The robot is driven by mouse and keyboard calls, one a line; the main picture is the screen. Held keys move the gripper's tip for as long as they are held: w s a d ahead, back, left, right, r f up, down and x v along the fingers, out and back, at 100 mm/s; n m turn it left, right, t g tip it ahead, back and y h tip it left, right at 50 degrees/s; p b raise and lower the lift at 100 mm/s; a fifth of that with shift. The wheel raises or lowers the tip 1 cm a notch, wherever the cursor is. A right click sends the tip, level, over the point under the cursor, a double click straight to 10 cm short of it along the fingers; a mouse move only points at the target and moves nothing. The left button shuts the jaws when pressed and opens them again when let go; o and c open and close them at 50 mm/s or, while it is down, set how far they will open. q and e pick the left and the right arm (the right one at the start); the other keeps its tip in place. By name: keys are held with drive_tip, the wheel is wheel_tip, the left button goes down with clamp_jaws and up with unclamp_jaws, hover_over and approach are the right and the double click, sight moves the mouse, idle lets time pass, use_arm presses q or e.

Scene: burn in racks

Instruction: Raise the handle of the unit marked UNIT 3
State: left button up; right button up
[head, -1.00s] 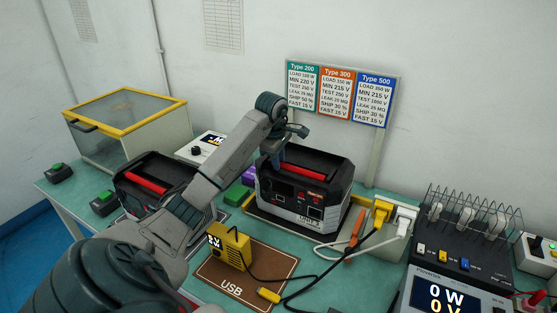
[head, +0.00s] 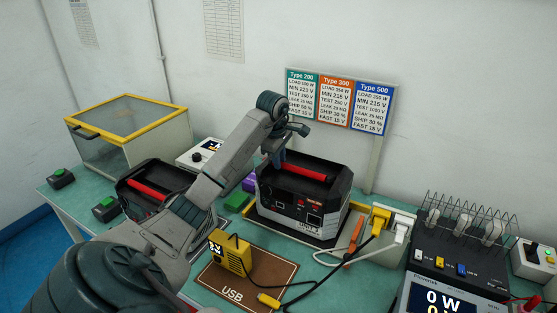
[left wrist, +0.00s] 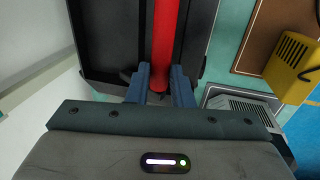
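UNIT 3 (head: 272,208) is the black and grey box at the middle of the bench, with its marking low on the front. Its red handle (head: 309,173) lies low along the top. My left gripper (head: 281,160) is over the handle's left end. The fingertips are partly hidden in the head view. My right gripper is out of view.
Another unit with a red handle (head: 147,189) stands left, partly behind my left arm. A yellow USB device (head: 230,251) and cables lie in front of UNIT 3. A yellow-framed box (head: 160,135) stands back left, a sign (head: 338,100) behind, and a power meter (head: 450,282) right.

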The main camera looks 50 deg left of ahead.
use_arm(q)
drive_tip(key=shift+o, duration=0.3)
drive_tip(key=shift+w+a+r+p, duration=0.1)
drive_tip(key=shift+w+r+p, duration=0.25)
drive_tip(key=shift+r+p, duration=0.2)
drive_tip(key=shift+o, duration=0.7)
drive_tip(key=shift+w+a+r+p, duration=0.1)
drive_tip(key=shift+w+r+p, duration=0.25)
drive_tip(key=shift+w+r, duration=0.1)
drive_tip(key=shift+o, duration=0.5)
drive_tip(key=shift+w+a+r, duration=0.1)
drive_tip(key=shift+w+r, duration=0.05)
drive_tip(key=shift+w, duration=0.15)
drive_tip(key=shift+o, duration=1)
drive_tip(key=shift+w+a+r+p, duration=0.1)
drive_tip(key=shift+w+r+p, duration=0.2)
drive_tip(key=shift+w+p, duration=0.25)
drive_tip(key=o, duration=0.5)
drive_tip(key=shift+w+a+r+p, duration=0.1)
drive_tip(key=shift+w+a+p, duration=0.15)
drive_tip(key=shift+w, duration=0.4)
drive_tip(key=shift+o, duration=0.2)
drive_tip(key=shift+w, duration=0.1)
drive_tip(key=o, duration=0.6)
drive_tip(key=shift+w+a+f, duration=0.15)
drive_tip(key=shift+w+f, duration=0.25)
drive_tip(key=shift+c, duration=0.2)
drive_tip(key=shift+o, duration=1.2)
drive_tip(key=shift+s+r, duration=0.25)
drive_tip(key=shift+s, duration=0.05)
